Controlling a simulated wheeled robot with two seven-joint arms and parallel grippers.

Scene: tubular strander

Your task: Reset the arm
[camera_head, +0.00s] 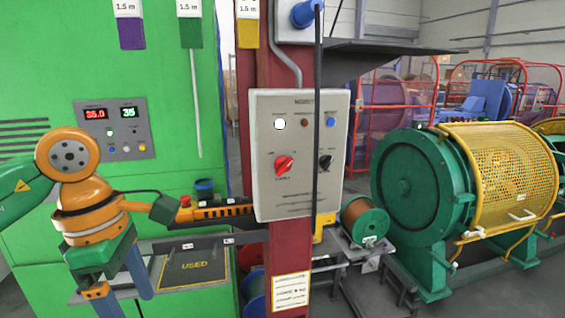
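My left arm comes in from the left, with a green link and orange and green joints. Its wrist bends down, and two blue fingers of my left gripper (129,291) point down toward the lower edge of the picture. The fingers stand apart with nothing seen between them; the nearer one is cut off by the frame. The gripper is in front of the green cabinet (215,110), left of a black tray marked USED (195,266). My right arm and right gripper are not in view.
A grey control box (299,195) with a red knob hangs on a red post (290,250). An orange slotted bar (215,212) lies behind my arm. A copper-coloured spool (366,222) stands right of the post. A green drum machine with a yellow mesh guard (500,175) fills the right.

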